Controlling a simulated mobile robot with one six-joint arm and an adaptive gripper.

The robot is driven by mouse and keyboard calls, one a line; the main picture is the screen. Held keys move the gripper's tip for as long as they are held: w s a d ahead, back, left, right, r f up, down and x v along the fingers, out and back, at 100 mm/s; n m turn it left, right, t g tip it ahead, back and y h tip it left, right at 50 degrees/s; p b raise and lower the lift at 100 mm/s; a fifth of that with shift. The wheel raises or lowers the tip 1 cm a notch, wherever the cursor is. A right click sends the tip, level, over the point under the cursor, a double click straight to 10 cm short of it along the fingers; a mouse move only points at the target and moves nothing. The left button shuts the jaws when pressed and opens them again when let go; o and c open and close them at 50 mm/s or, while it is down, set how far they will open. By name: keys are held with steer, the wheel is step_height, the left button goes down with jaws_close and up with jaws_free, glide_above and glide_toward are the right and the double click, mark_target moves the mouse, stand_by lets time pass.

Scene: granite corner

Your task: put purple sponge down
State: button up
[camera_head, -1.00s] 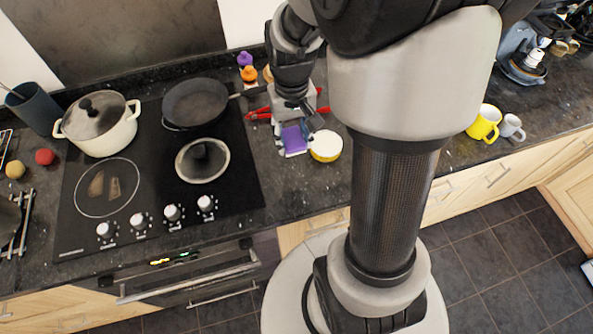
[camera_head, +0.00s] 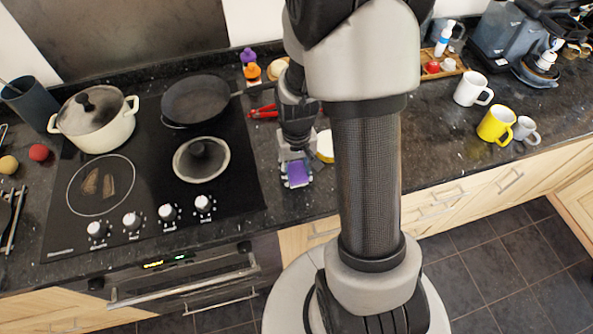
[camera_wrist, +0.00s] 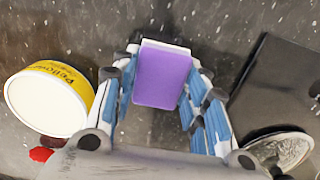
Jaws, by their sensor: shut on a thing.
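The purple sponge (camera_head: 298,173) is a small block with a purple face and a pale layer along its edge. My gripper (camera_head: 297,180) is shut on it, near the front of the dark speckled counter (camera_head: 262,150), right of the hob. In the wrist view the sponge (camera_wrist: 162,76) lies between the blue-padded fingers (camera_wrist: 160,85), its purple face toward the camera. I cannot tell whether its underside touches the counter.
A yellow-and-white tub (camera_wrist: 50,98) stands close to the left in the wrist view; my arm partly hides it (camera_head: 325,146) in the head view. The black hob (camera_head: 150,190) with a lid (camera_head: 201,160) is left of my gripper. Red-handled tool (camera_head: 263,111) lies behind.

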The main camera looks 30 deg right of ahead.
steer(key=shift+f, duration=0.1)
steer(key=o, duration=1.1)
step_height(320, 180, up, 12)
steer(key=p, duration=0.4)
step_height(320, 180, up, 11)
steer(key=n+t, duration=0.1)
steer(key=t, duration=0.1)
glide_above(297, 171)
steer(key=s+a, duration=0.4)
steer(key=a, duration=0.2)
steer(key=s+a+r+n+t, duration=0.2)
steer(key=s+a+r, duration=0.2)
steer(key=s, duration=0.5)
step_height(297, 171, up, 2)
steer(key=shift+s+a+t, duration=0.2)
steer(key=shift+a+t, duration=0.1)
steer(key=shift+a, duration=0.05)
